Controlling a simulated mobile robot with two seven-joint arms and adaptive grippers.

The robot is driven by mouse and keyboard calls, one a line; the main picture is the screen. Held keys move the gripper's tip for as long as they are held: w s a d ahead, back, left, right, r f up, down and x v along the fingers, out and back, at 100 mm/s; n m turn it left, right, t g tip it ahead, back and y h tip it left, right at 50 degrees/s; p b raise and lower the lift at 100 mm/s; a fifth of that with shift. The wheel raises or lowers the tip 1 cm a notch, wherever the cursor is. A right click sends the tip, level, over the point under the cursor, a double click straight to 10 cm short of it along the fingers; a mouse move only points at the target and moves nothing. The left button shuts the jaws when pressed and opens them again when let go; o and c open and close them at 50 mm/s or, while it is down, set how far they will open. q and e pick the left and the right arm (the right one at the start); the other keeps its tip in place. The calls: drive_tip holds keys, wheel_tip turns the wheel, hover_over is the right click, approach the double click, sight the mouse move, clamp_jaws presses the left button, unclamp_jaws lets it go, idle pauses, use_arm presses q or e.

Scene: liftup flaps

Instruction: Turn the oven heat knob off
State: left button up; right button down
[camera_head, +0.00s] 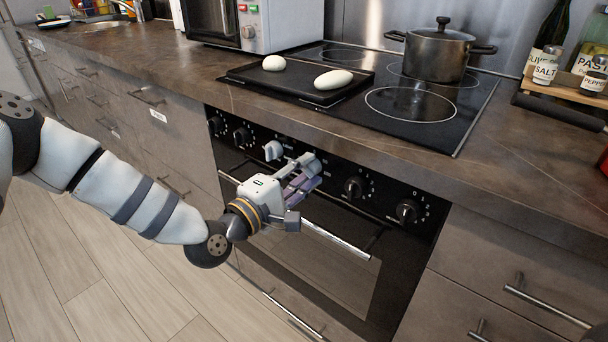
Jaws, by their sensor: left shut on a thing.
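The black oven front (340,270) has a row of dark knobs along its top panel. Two knobs show left of my gripper, one of them here (242,137), and two show to its right, a nearer one (354,187) and a far right one (407,210). My left gripper (306,174) is at the middle of this panel, its fingers closed together at the knob row. The fingers hide the knob there, so its turn angle cannot be read. My right gripper is not in view.
The oven's bar handle (336,240) runs just below my left gripper. Above are the black cooktop (455,130), a lidded pot (438,52) and a dark tray (300,90) with two pale oval pieces. A microwave (250,22) stands behind left. Drawer handles stick out on both sides.

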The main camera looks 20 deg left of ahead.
use_arm(q)
drive_tip(key=n+b, duration=1.5)
drive_tip(key=n, duration=0.7)
drive_tip(key=shift+n, duration=0.4)
drive_tip(key=shift+a+n+b, duration=0.1)
drive_tip(key=shift+n+b, duration=0.4)
drive_tip(key=shift+b, duration=0.05)
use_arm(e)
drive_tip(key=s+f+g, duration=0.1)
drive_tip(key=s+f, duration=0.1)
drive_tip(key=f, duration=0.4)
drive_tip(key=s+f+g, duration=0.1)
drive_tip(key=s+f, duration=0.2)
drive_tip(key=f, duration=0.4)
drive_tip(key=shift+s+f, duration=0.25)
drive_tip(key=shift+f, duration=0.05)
use_arm(q)
drive_tip(key=shift+r+n, duration=0.15)
drive_tip(key=shift+n, duration=0.15)
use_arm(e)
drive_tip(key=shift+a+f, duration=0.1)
use_arm(q)
drive_tip(key=o, duration=1.2)
drive_tip(key=shift+c, duration=0.2)
